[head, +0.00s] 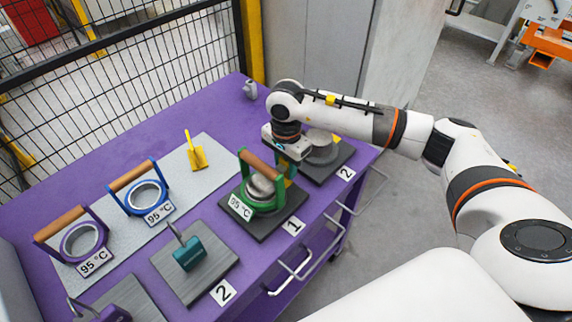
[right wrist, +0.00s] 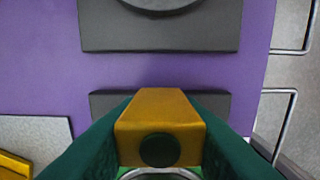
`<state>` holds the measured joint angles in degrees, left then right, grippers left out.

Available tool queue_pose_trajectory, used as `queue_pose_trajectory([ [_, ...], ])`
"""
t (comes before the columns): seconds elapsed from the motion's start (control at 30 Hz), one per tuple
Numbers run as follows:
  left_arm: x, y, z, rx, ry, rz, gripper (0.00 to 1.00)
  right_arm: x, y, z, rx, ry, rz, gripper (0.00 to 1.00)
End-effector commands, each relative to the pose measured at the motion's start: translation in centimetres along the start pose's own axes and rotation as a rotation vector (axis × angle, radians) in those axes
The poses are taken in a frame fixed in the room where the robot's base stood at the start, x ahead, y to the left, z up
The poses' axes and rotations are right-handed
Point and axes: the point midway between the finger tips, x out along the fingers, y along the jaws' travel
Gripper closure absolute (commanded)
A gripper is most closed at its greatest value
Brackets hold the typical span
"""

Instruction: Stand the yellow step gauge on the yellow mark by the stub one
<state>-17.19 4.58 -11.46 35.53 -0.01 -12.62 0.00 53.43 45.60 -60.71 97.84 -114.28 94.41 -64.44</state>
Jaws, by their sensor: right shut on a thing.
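My right gripper (head: 289,164) is low over the table, just right of the green-framed ring (head: 247,206) at stub one (head: 262,186). It is shut on a yellow block, which I take for the yellow step gauge (right wrist: 160,107). In the right wrist view the block sits between dark green fingers, with a dark round spot on its near face. The gauge's foot is hidden, so I cannot tell whether it touches the table. I cannot make out the yellow mark near stub one. My left gripper is not in view.
Another yellow piece (head: 197,158) stands on the grey sheet (head: 215,180). A teal block (head: 188,252) is on a front plate. Stub two's plate (head: 338,163) lies close right of my gripper.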

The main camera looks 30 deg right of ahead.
Motion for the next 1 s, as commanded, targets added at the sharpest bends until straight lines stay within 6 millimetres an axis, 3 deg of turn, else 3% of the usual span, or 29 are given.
queue_pose_trajectory([
  [0.43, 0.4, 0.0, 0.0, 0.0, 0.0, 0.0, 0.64, 1.4, 0.0, 0.0, 0.0, -0.001, 0.001, 0.93],
  [0.47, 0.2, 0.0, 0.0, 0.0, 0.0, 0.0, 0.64, 1.2, 0.0, 0.0, 0.0, -0.001, 0.001, 0.63],
  [0.57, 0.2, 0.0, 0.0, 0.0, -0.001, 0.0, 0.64, 1.2, 0.0, 0.0, 0.0, -0.001, 0.0, 0.46],
  [1.0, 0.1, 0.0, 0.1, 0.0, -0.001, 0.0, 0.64, 0.2, 0.1, 0.1, 0.0, -0.001, 0.003, 0.46],
])
